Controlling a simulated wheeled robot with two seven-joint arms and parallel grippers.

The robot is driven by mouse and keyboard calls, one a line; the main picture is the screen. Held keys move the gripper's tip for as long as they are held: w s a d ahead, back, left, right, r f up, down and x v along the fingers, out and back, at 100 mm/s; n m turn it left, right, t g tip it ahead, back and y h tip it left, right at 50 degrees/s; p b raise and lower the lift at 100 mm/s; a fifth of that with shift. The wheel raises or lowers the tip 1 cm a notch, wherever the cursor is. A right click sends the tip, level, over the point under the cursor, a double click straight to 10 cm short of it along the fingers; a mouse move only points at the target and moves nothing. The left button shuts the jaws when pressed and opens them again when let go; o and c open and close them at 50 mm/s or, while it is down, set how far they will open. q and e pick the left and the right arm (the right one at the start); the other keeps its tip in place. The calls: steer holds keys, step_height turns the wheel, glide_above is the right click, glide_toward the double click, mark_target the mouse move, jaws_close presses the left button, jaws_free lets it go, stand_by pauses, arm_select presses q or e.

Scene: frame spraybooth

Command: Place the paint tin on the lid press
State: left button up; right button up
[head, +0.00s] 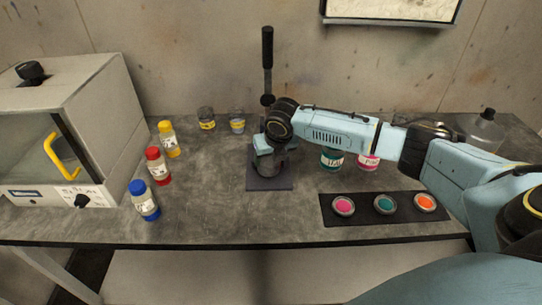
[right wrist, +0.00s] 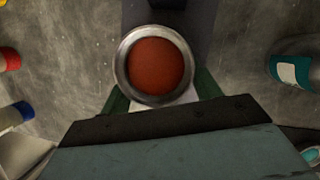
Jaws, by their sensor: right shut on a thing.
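The lid press (head: 268,184) stands mid-table in the head view, with a dark base plate and a tall black lever (head: 267,48). My right gripper (head: 268,158) is at the press, shut on an open paint tin. In the right wrist view the paint tin (right wrist: 155,66) shows a round metal rim and red-orange paint inside, between green fingertips (right wrist: 160,96). The dark press (right wrist: 170,15) lies just beyond it. The tin is over or on the base; I cannot tell whether it touches. My left gripper is out of view.
A teal tin (head: 331,160) and pink tin (head: 368,163) stand right of the press. A black mat (head: 362,215) holds three coloured lids. Yellow (head: 169,140), red (head: 158,166) and blue (head: 144,200) bottles stand left, beside the spray booth (head: 95,100). Front centre is clear.

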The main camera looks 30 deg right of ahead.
steer(key=shift+f, duration=0.1)
steer(key=o, duration=1.4)
steer(key=shift+f, duration=0.1)
